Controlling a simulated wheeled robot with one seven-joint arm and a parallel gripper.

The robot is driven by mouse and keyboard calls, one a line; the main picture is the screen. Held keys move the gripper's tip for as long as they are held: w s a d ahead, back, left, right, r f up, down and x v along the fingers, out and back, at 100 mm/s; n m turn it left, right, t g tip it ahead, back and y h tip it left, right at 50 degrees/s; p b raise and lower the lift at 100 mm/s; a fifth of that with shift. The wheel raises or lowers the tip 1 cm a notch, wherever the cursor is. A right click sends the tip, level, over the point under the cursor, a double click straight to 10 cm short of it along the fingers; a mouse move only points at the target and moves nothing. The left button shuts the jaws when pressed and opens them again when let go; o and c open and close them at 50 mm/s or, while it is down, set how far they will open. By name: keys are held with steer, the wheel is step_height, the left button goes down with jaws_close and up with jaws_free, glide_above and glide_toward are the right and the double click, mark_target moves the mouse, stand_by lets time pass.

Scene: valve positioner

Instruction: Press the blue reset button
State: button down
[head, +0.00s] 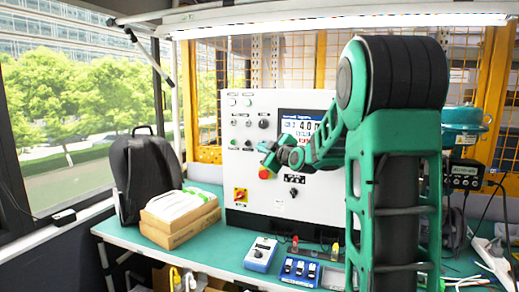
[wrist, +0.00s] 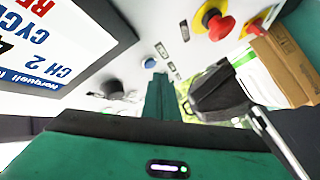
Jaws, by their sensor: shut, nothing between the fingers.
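The blue button (wrist: 149,63) is a small round cap on a white control panel (head: 292,205). In the wrist view it sits just beyond and slightly left of the tips of my gripper (wrist: 158,80). The gripper's green fingers are shut with nothing between them. A gap to the button seems to remain, but I cannot tell its depth. In the head view my gripper (head: 266,153) is in front of the panel's middle, left of the display. I cannot make out the blue button there; the gripper may hide it.
A red mushroom button (head: 264,173) is just below my gripper, with a red-and-yellow rotary switch (head: 240,194) lower left. A lit display (head: 300,124) is close by on the right. A black knob (wrist: 112,88) is near the fingers. A backpack (head: 146,175) and boxes stand left.

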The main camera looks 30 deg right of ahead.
steer(key=shift+a, duration=0.1)
steer(key=shift+s+a, duration=0.8)
steer(key=shift+a, duration=0.15)
steer(key=shift+s+a, duration=0.75)
steer(key=shift+a, duration=0.2)
steer(key=s+a+f+m+g, duration=0.2)
steer(key=s+f+m+g, duration=0.55)
steer(key=s+f, duration=0.85)
steer(key=s+a+f+m+g, duration=0.2)
steer(key=s+g, duration=0.1)
steer(key=s, duration=0.6)
steer(key=s+a+f+m+g+y, duration=0.1)
steer(key=s+a+f+m+g, duration=0.1)
steer(key=s, duration=0.7)
steer(key=s+a+f+m+g+y, duration=0.1)
steer(key=s+g, duration=0.4)
steer(key=s, duration=0.5)
steer(key=shift+a+f+m, duration=0.4)
steer(key=shift+f+m, duration=0.35)
steer(key=shift+m, duration=0.5)
